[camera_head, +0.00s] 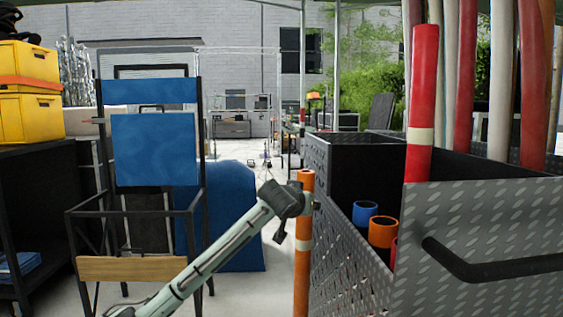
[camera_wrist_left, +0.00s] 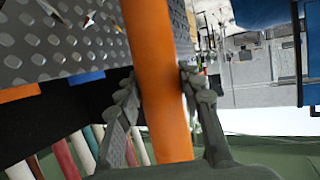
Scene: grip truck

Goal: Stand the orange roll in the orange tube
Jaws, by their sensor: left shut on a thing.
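The orange roll (camera_head: 302,255) is upright, with a pale band partway down, just outside the left wall of the metal-plate cart; its lower end is out of frame. My left gripper (camera_head: 303,200) is shut on it near its upper end. In the left wrist view the orange roll (camera_wrist_left: 160,60) runs between the two fingers of the left gripper (camera_wrist_left: 160,88). The orange tube (camera_head: 382,232) is an open-topped holder inside the cart, right of the roll and apart from it. Its rim seems to show in the left wrist view (camera_wrist_left: 18,93). My right gripper is out of view.
The cart's perforated left wall (camera_head: 345,255) stands between roll and tube. A blue tube (camera_head: 365,213) is beside the orange tube. A red roll (camera_head: 422,100) stands upright in the cart, with several other rolls behind. A blue-panelled chair (camera_head: 155,150) stands left.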

